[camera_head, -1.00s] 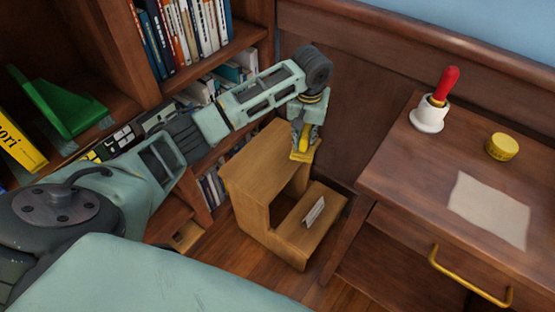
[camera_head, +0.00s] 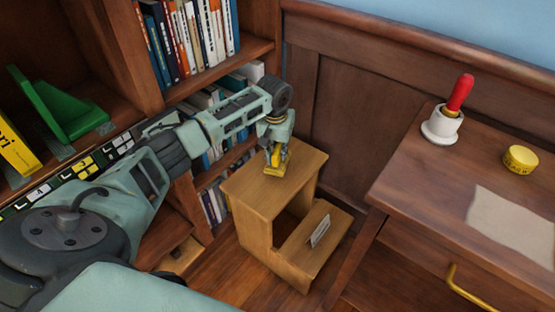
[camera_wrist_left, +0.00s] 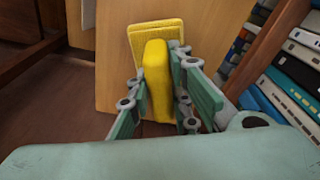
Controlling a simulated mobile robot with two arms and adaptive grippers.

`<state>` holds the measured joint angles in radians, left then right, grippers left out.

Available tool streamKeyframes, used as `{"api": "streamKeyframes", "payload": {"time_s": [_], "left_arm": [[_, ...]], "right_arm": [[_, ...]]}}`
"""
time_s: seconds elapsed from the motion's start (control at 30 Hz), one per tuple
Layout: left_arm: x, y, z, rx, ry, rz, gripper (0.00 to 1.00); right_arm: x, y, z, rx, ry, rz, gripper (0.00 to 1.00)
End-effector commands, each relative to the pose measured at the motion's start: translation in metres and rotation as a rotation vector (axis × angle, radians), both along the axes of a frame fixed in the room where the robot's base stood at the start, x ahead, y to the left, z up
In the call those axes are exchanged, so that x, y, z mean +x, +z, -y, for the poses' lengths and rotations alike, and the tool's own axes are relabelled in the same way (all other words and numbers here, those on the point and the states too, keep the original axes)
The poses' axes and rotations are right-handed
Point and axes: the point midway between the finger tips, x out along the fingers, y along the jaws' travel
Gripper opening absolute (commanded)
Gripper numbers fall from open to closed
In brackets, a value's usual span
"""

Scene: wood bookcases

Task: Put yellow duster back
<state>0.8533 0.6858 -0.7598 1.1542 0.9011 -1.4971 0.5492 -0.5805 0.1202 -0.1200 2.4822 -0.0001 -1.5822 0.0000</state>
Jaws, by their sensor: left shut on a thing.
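The yellow duster (camera_head: 275,170) is in my left gripper (camera_head: 276,158), above or at the top of a wooden step stool (camera_head: 308,165) in the head view. In the left wrist view the duster (camera_wrist_left: 157,75) shows as a yellow block with a flat yellow pad at its far end. The fingers of my left gripper (camera_wrist_left: 155,95) are closed on both sides of the block. The stool's wooden top (camera_wrist_left: 205,60) lies behind the duster. I cannot tell whether the pad touches it. My right gripper is not in view.
Bookcase shelves with books (camera_head: 195,35) stand at the left and back. A small card (camera_head: 320,231) is on the stool's lower step.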

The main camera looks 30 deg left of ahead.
Motion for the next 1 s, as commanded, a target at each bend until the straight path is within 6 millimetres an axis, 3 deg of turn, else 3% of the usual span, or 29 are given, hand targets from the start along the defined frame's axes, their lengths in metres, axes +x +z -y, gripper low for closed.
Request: {"api": "streamKeyframes", "payload": {"time_s": [0.03,0.13,0.53,0.57,0.7,0.77,1.0], "left_arm": [[-0.001,-0.013,0.000,0.001,0.000,-0.003,0.00],[-0.001,-0.026,0.000,0.000,0.000,-0.002,0.00],[-0.001,-0.030,0.001,0.000,0.000,-0.002,0.00],[-0.001,-0.030,0.000,0.000,0.000,-0.002,0.20],[-0.001,-0.030,0.000,0.000,0.000,-0.002,0.32],[-0.001,-0.030,0.000,0.001,0.000,-0.001,0.37],[-0.001,-0.030,0.000,0.001,0.000,-0.001,0.37]], "right_arm": [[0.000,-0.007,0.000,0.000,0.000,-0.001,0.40],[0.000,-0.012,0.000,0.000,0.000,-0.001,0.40],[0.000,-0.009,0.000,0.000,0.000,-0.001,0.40],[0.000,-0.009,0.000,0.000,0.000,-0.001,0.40],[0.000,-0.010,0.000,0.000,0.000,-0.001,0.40],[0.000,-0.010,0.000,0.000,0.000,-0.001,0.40],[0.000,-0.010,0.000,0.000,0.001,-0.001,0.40]]}}
